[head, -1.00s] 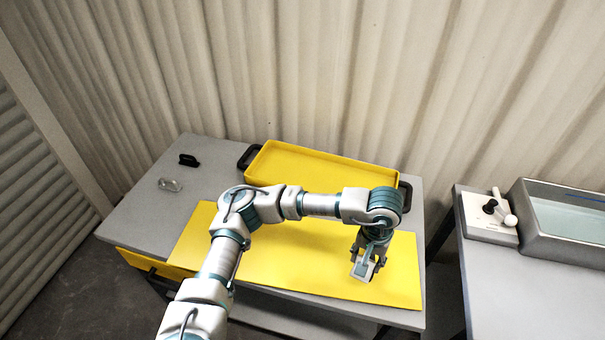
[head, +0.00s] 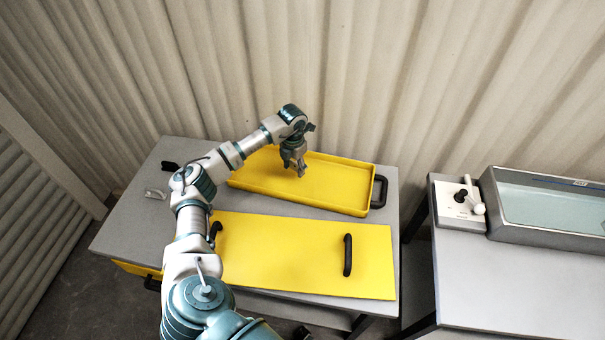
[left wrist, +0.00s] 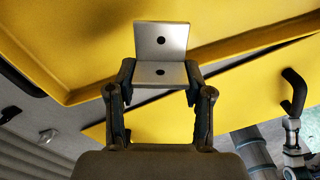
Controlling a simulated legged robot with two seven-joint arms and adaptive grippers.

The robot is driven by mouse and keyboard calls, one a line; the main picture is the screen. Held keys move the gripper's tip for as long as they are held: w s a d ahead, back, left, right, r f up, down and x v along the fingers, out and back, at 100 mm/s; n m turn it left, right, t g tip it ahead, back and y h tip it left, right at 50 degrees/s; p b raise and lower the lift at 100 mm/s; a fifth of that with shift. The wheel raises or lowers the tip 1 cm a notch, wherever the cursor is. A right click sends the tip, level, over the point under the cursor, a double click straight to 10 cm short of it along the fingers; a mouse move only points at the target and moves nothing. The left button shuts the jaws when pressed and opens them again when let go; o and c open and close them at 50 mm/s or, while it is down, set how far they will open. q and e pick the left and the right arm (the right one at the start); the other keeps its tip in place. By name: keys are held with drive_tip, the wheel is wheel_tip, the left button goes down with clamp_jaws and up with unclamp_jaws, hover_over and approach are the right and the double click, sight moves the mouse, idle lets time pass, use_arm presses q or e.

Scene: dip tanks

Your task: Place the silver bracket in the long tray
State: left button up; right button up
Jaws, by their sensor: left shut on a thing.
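My left gripper (head: 297,166) is over the long yellow tray (head: 245,184), pointing down toward its inside. In the left wrist view the gripper (left wrist: 160,85) is shut on the silver bracket (left wrist: 161,44), an L-shaped metal piece with a round hole in each visible face. The tray's yellow wall and floor (left wrist: 215,20) show behind the bracket. In the head view the bracket is too small to make out clearly at the fingertips. I cannot tell its exact height above the tray floor. My right gripper is not clearly seen.
A flat yellow panel (head: 290,250) with two black handles lies in front of the tray on the grey table (head: 130,215). A small black piece (head: 170,166) and a small pale piece (head: 155,194) lie at the left. A second table with a tank (head: 545,215) stands at the right.

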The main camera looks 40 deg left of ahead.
use_arm(q)
hover_over(295, 188)
wheel_tip(295, 188, down, 5)
drive_tip(key=shift+s+a+f, duration=0.1)
drive_tip(key=shift+a, duration=0.05)
drive_tip(key=shift+d+f, duration=0.25)
drive_tip(key=shift+f, duration=0.3)
drive_tip(key=f, duration=0.3)
drive_tip(key=shift+d, duration=0.2)
drive_tip(key=shift+a, duration=0.2)
use_arm(e)
drive_tip(key=shift+w+r, duration=0.25)
drive_tip(key=shift+w, duration=0.15)
use_arm(q)
drive_tip(key=o, duration=1.2)
drive_tip(key=shift+a, duration=0.2)
drive_tip(key=shift+c, duration=0.2)
drive_tip(key=shift+d, duration=0.1)
use_arm(e)
drive_tip(key=shift+a, duration=0.1)
